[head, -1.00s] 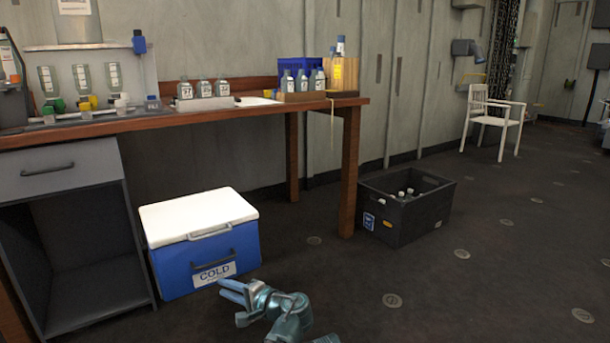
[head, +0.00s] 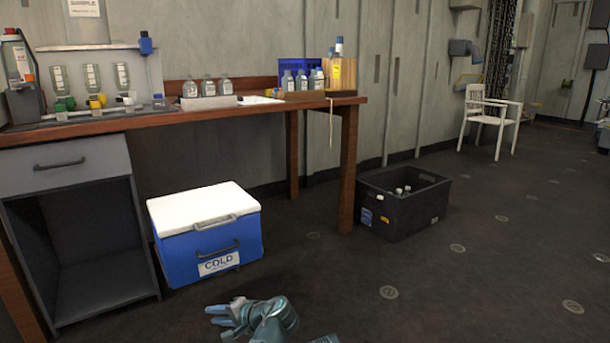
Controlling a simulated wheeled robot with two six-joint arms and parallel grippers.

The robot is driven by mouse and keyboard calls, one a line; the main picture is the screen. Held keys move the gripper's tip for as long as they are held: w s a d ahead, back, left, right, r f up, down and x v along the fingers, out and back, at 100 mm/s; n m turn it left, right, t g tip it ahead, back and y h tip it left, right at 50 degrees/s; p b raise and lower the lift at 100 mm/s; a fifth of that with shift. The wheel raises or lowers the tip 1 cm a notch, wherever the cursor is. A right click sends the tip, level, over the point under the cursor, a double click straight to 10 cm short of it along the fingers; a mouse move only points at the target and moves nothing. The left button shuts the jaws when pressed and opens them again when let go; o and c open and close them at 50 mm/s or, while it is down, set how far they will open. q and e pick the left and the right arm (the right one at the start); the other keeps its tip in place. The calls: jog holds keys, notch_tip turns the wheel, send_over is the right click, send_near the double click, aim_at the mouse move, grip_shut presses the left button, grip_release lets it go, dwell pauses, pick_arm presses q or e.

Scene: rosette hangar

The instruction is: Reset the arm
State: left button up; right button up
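Part of the gripper and most of the arm are cut off by the bottom edge.
A wooden workbench (head: 150,121) with bottles and racks stands on the left, above an open grey cabinet (head: 66,156). A black crate (head: 415,214) with bottles sits right of the bench leg. A white chair (head: 488,120) stands farther back. The floor on the right is clear.

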pick_arm(q)
jog(key=s+f+n+g+h, duration=0.35)
jog(key=s+f+h, duration=0.25)
jog(key=s+f, duration=0.25)
jog(key=s+d+f+n+g+h, duration=0.2)
jog(key=s+d+f+h, duration=0.1)
jog(key=s+d+h, duration=0.25)
jog(key=s+d+r+m+y+p, duration=0.15)
jog(key=d+r+p, duration=0.25)
jog(key=r+p, duration=0.4)
jog(key=s+d+r+m+h+p, duration=0.15)
jog(key=d+r+p, duration=0.25)
jog(key=r+p, duration=0.4)
jog(key=s+d+r+m+y+p, duration=0.1)
jog(key=s+d+r+y+p, duration=0.15)
jog(key=r+p, duration=0.55)
notch_tip(320, 180, up, 35)
jog(key=h+p, duration=0.1)
jog(key=p, duration=3.4)
jog(key=shift+d+f+g, duration=0.2)
jog(key=shift+d+g, duration=0.1)
jog(key=shift+g, duration=0.05)
